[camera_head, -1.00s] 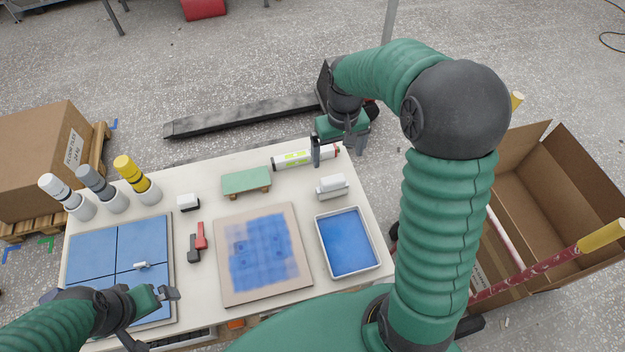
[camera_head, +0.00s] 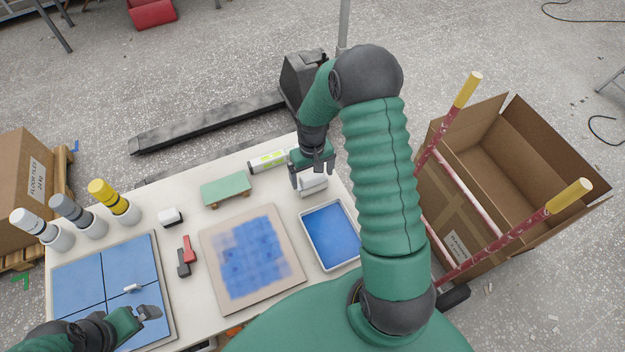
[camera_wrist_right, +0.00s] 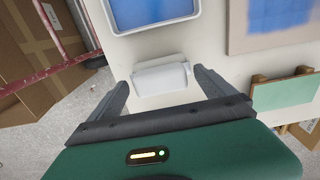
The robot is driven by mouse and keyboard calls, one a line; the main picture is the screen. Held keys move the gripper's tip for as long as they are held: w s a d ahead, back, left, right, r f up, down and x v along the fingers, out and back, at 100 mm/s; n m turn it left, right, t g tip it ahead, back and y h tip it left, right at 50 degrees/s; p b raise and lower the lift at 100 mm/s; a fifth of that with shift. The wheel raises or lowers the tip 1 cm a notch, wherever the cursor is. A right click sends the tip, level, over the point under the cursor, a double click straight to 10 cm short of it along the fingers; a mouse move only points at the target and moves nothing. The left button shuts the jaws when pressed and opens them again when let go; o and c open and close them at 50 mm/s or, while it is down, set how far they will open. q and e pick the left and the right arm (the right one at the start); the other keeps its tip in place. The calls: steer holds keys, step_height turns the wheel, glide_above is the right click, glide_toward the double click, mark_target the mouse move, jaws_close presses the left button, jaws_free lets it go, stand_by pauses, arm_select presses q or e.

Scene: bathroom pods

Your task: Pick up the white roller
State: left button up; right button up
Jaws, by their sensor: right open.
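The white roller (camera_head: 314,184) rests at the back right of the table, just behind the blue tray. In the right wrist view the white roller (camera_wrist_right: 162,77) lies crosswise on a pale base, between and slightly beyond my fingertips. My right gripper (camera_head: 311,178) is open and empty above it, one finger towards each end; contact cannot be seen. In the head view the fingers partly hide the roller. My left gripper (camera_head: 148,312) is over the blue tiles at the front left, and its jaw opening is unclear.
The white-rimmed blue tray (camera_head: 331,237) stands in front of the roller. A blue-smeared board (camera_head: 250,256) is mid-table. A cart with a cardboard box (camera_head: 520,150) stands right of the table.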

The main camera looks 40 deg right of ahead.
steer(key=shift+s+a+f, duration=0.1)
steer(key=shift+a+f, duration=0.25)
steer(key=shift+a, duration=0.15)
steer(key=shift+d+f, duration=0.2)
steer(key=shift+d, duration=0.15)
steer(key=c, duration=0.3)
steer(key=shift+d, duration=0.2)
steer(key=c, duration=1)
arm_select(q)
steer(key=shift+s+a, duration=0.15)
steer(key=shift+a, duration=0.15)
arm_select(e)
steer(key=shift+a, duration=0.2)
